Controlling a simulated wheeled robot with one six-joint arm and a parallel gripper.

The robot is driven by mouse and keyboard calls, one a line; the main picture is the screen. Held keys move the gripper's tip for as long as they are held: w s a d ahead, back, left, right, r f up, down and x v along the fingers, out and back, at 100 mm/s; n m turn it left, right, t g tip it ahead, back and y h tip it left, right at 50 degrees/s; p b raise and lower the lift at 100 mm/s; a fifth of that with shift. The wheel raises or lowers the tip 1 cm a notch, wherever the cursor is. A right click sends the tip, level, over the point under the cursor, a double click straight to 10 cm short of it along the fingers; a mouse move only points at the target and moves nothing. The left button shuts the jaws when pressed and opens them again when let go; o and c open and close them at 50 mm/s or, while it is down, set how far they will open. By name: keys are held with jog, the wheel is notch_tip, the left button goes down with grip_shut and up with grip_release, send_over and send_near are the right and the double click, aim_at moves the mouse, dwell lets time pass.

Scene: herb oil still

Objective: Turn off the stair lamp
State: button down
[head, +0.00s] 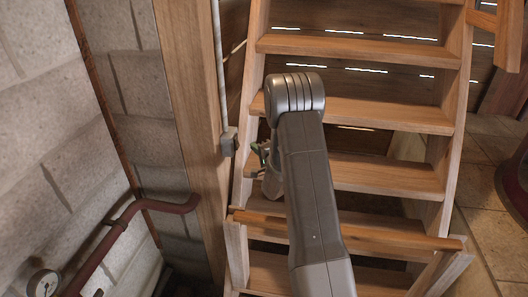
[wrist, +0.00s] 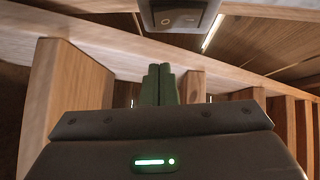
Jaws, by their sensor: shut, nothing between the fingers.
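A small grey switch box (head: 229,141) is fixed to the wooden post beside the stairs, at the lower end of a grey conduit. In the wrist view the switch (wrist: 179,17) is at the top edge, partly cut off, with a dark rocker and small marks on its face. My gripper (head: 260,149) is just right of the switch box, apart from it in the head view. In the wrist view my gripper's green fingers (wrist: 158,84) are together and empty, pointing toward the area below the switch. No stair lamp can be made out.
Wooden stairs (head: 350,112) rise behind my arm, with a side rail close to the gripper. A grey conduit (head: 218,70) runs up the post (head: 187,105). A reddish pipe (head: 125,217) and a gauge (head: 43,284) are at the lower left by the block wall.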

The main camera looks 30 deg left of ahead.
aim_at(237, 142)
jog(key=a, duration=0.1)
jog(key=s+a, duration=0.1)
jog(key=a, duration=0.1)
jog(key=shift+s+a+f+p, duration=0.2)
jog(key=shift+f+p, duration=0.05)
jog(key=shift+p, duration=0.15)
jog(key=shift+f, duration=0.1)
jog(key=shift+a+y+b, duration=0.3)
jog(key=shift+b, duration=0.75)
